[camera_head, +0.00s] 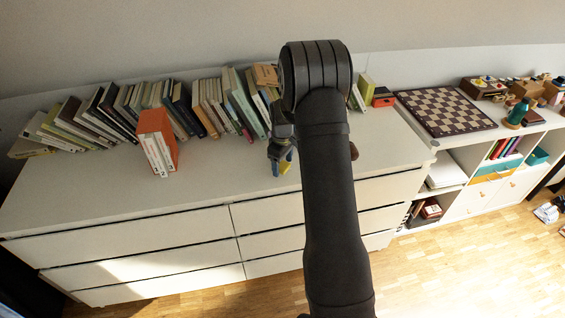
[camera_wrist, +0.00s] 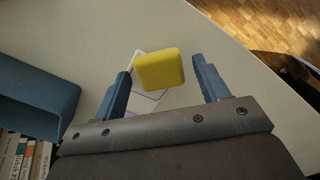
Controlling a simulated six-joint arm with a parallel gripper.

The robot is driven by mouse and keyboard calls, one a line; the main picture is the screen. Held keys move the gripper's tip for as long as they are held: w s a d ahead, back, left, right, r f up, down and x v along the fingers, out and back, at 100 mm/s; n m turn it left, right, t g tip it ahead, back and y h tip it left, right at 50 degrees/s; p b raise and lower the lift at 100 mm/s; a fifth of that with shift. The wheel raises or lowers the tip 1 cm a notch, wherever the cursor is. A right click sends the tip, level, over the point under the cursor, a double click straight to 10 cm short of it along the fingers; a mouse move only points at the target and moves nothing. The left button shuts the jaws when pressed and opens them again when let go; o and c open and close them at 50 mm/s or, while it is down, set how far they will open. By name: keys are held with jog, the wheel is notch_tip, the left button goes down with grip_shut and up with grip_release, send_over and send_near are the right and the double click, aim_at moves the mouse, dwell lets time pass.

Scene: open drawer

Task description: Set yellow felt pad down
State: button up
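The yellow felt pad (camera_wrist: 160,71) is a rounded square in the middle of the wrist view, over a thin white, dark-edged flat item (camera_wrist: 152,95) on the white top. I cannot tell whether the pad touches it. My gripper (camera_wrist: 166,80) has its two blue fingers spread on either side of the pad, with a visible gap at the right finger.
The white dresser top (camera_head: 90,195) carries a row of books (camera_head: 200,105) at the back and an orange box (camera_head: 158,140) at left. A blue object (camera_wrist: 35,95) stands left in the wrist view. A chessboard (camera_head: 445,110) lies at right. The top's front left is clear.

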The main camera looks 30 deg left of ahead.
aim_at(282, 165)
notch_tip(282, 165, up, 12)
jog(key=shift+r, duration=0.2)
dwell(0.4)
jog(key=shift+f, duration=0.15)
notch_tip(282, 165, down, 12)
jog(key=shift+r, duration=1.85)
jog(key=shift+f, duration=0.15)
